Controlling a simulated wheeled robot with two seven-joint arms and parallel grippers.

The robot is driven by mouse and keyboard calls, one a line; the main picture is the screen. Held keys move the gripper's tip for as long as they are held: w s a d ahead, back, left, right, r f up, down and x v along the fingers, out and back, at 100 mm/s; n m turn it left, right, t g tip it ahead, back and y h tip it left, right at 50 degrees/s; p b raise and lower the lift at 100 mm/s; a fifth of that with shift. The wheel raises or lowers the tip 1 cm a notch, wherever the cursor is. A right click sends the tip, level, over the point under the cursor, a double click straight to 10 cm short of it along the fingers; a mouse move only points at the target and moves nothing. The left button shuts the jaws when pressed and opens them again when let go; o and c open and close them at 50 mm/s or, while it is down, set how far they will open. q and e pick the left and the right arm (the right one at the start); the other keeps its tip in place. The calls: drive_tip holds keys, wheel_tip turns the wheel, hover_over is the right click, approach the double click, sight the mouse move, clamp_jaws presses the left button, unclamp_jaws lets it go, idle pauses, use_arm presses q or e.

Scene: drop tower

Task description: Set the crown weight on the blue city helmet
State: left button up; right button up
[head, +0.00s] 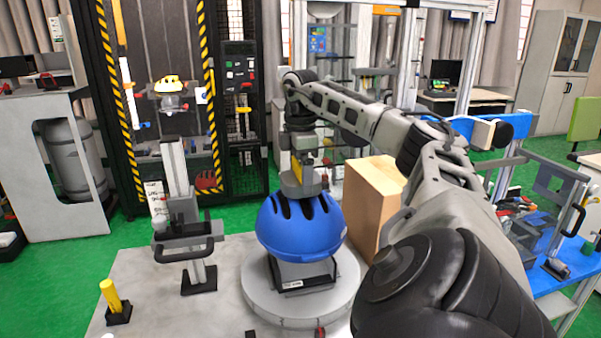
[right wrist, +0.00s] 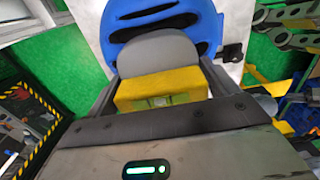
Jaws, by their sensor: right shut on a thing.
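The blue city helmet (head: 300,232) sits upright on a dark support on a round grey plate (head: 345,295). My right gripper (head: 300,160) points down directly above the helmet's crown. It is shut on the crown weight (head: 299,184), a grey piece with a yellow block on top. In the right wrist view the yellow block of the crown weight (right wrist: 162,90) is between the fingers, its grey rounded part over the blue helmet (right wrist: 150,18). The weight's lower edge meets the helmet's top in the picture; I cannot tell whether they touch. My left gripper is not in view.
A grey stand with a black handle (head: 184,244) and a yellow post (head: 111,297) are on the light table (head: 225,300). A wooden box (head: 373,205) stands right of the helmet. Behind is a striped tower (head: 105,75) holding a yellow-and-white helmet (head: 169,83).

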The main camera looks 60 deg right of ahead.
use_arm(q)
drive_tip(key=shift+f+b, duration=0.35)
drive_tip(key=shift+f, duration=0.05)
use_arm(e)
drive_tip(key=shift+f, duration=0.4)
